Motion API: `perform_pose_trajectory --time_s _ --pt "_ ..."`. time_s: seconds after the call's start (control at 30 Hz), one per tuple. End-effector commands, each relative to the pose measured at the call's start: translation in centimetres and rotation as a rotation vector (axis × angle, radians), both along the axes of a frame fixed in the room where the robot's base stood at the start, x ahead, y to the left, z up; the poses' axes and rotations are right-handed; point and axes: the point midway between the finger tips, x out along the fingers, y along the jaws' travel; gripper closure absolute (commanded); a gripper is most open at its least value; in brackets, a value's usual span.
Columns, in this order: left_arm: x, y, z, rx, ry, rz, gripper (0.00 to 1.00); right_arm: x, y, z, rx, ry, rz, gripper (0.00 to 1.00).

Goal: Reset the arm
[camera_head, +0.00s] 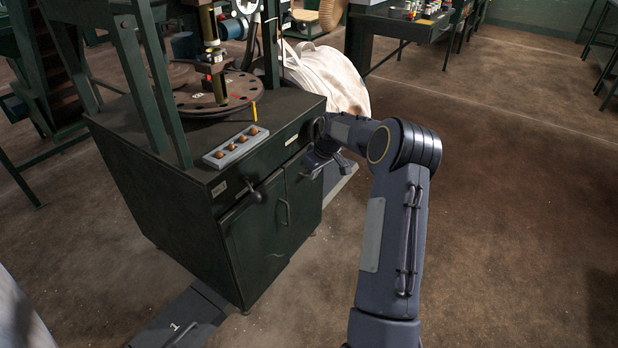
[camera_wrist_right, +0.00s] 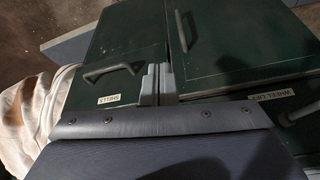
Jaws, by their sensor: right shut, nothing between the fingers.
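My right arm (camera_head: 395,230) reaches forward from the bottom of the head view and bends left toward a dark green machine cabinet (camera_head: 170,215). My right gripper (camera_head: 328,162) hangs beside the cabinet's right front, near its doors; the arm partly covers it. In the right wrist view the two grey fingers (camera_wrist_right: 157,84) are together with nothing between them. They appear in front of the green cabinet front (camera_wrist_right: 225,45), between a handle (camera_wrist_right: 110,70) and a door; contact cannot be told. My left gripper does not show.
A dark flat piece marked 1 (camera_head: 175,328) lies low left. The floor (camera_head: 520,200) on the right is clear.

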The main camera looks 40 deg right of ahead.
Motion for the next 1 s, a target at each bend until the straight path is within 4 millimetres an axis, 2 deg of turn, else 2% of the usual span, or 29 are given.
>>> perform_pose_trajectory --time_s 0.33,0.47,0.57,0.67,0.73,0.8,0.87,0.9,1.0 --pt "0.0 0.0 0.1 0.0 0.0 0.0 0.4 -0.2 0.1 0.7 0.002 0.0 0.001 1.0" --pt "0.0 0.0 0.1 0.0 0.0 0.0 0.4 -0.7 2.2 3.2 0.008 -0.012 0.004 1.0" --pt "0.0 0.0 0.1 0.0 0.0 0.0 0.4 -2.1 6.0 7.1 0.025 -0.028 0.007 1.0" --pt "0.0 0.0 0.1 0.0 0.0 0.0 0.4 -5.3 11.3 11.5 0.058 -0.047 0.0 1.0" --pt "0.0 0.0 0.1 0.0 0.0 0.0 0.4 -8.2 15.0 13.7 0.088 -0.058 -0.011 1.0" --pt "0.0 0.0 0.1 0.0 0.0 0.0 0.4 -11.5 18.4 15.4 0.119 -0.07 -0.022 1.0" --pt "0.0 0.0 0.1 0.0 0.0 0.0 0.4 -14.6 21.1 16.2 0.151 -0.078 -0.034 1.0" --pt "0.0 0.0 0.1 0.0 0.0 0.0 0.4 -16.6 22.7 16.5 0.171 -0.083 -0.041 1.0" --pt "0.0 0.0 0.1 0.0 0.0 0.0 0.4 -20.9 26.0 16.4 0.222 -0.09 -0.057 1.0"
